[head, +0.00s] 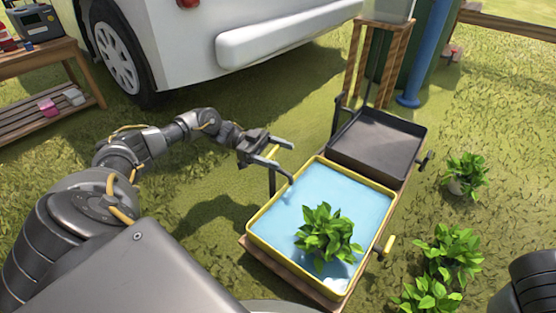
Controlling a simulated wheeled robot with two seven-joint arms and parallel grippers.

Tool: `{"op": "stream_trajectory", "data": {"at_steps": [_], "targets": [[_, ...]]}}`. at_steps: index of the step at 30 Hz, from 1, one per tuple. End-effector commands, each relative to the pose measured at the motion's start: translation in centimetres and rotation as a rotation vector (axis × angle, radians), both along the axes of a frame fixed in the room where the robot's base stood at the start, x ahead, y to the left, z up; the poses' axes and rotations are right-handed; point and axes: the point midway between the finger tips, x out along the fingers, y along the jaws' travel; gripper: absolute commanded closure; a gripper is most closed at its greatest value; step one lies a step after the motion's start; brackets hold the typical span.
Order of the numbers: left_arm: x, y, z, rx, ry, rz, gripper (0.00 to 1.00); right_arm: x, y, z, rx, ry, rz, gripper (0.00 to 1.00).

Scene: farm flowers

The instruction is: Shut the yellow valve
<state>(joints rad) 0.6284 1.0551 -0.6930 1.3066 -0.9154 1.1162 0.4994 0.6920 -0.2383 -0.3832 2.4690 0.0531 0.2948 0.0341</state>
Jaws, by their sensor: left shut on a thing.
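The yellow valve (272,152) is a small yellow handle on top of the dark tap (272,182) at the left rim of the yellow tray (262,248). My left gripper (281,157) is at this handle with one finger on each side and is shut on it. The fingers hide part of the handle. The tap's spout points over the blue water in the tray. I cannot tell whether water is running. My right gripper is not in view.
A leafy plant (328,235) stands in the yellow tray, whose right side has a yellow knob (388,245). An empty black tray (378,142) with its own dark tap sits behind. Potted plants (453,250) stand right on the grass. A white vehicle (200,50) is behind.

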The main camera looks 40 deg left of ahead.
Motion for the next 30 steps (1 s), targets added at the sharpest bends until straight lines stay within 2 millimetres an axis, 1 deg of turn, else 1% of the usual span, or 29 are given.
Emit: {"op": "stream_trajectory", "data": {"at_steps": [1,15,30], "targets": [[0.16,-0.04,-0.12,0.003,-0.005,-0.02,0.5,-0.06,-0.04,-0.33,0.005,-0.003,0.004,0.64],[-0.16,-0.22,0.02,0.0,-0.003,-0.164,0.5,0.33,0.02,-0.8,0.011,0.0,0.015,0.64],[-0.3,-0.36,-0.06,-0.001,-0.002,-0.194,0.5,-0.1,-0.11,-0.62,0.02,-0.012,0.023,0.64]]}}
